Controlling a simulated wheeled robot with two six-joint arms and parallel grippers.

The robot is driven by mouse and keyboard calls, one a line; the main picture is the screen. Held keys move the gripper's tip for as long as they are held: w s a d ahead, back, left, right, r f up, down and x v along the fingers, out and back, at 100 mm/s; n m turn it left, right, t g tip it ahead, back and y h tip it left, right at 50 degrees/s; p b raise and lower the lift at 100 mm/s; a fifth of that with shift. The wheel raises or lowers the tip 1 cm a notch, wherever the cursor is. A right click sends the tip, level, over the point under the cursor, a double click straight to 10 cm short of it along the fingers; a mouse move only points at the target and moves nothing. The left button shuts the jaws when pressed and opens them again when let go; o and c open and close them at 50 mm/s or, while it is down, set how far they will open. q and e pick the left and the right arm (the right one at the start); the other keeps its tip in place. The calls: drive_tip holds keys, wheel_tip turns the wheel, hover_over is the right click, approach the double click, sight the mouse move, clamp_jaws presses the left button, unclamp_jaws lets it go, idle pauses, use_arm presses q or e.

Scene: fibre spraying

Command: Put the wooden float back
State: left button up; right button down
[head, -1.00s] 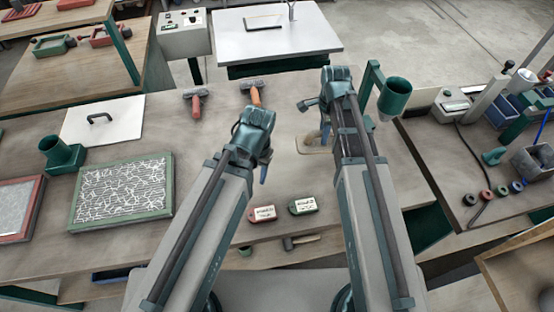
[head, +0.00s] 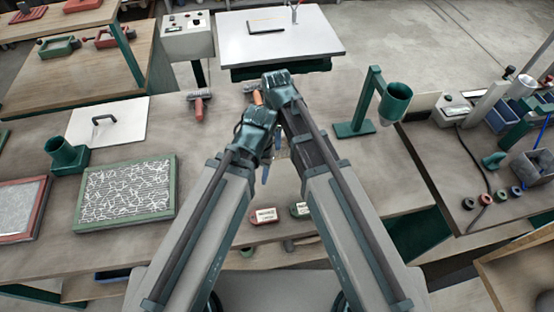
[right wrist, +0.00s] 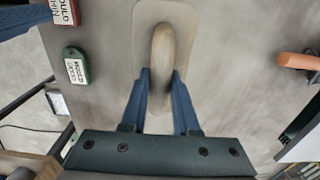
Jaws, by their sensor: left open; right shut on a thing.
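My right gripper (right wrist: 161,78) is shut on the upright wooden handle of the wooden float (right wrist: 141,32), as the right wrist view shows. The float's pale flat plate faces the table, but I cannot tell whether it touches it. In the head view my arms cross in front of the float and hide nearly all of it. My left gripper (head: 266,168) is open and empty, low and close to the right arm. A blue finger at the upper left of the right wrist view (right wrist: 20,20) looks like my left gripper's.
A red tag (head: 263,216) and a green tag (head: 300,209) lie near the front edge. An orange-handled tool (head: 257,97) lies behind my grippers. A green cup stand (head: 355,129) stands at the right; the table in front of it is clear. A green-framed fibre panel (head: 125,188) lies left.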

use_arm(q)
drive_tip(key=shift+f+b, duration=3.85)
drive_tip(key=shift+f, duration=0.45)
use_arm(e)
drive_tip(key=shift+f, duration=4.3)
use_arm(q)
drive_tip(key=shift+f, duration=0.1)
use_arm(e)
drive_tip(key=shift+f, duration=0.1)
use_arm(q)
drive_tip(key=shift+f, duration=0.15)
use_arm(e)
drive_tip(key=shift+f, duration=0.15)
drive_tip(key=c, duration=0.7)
unclamp_jaws()
drive_tip(key=shift+o, duration=0.2)
use_arm(q)
drive_tip(key=shift+r, duration=0.3)
use_arm(e)
drive_tip(key=shift+r, duration=0.25)
wheel_tip(320, 180, up, 12)
drive_tip(key=p, duration=1.2)
use_arm(q)
wheel_tip(320, 180, up, 12)
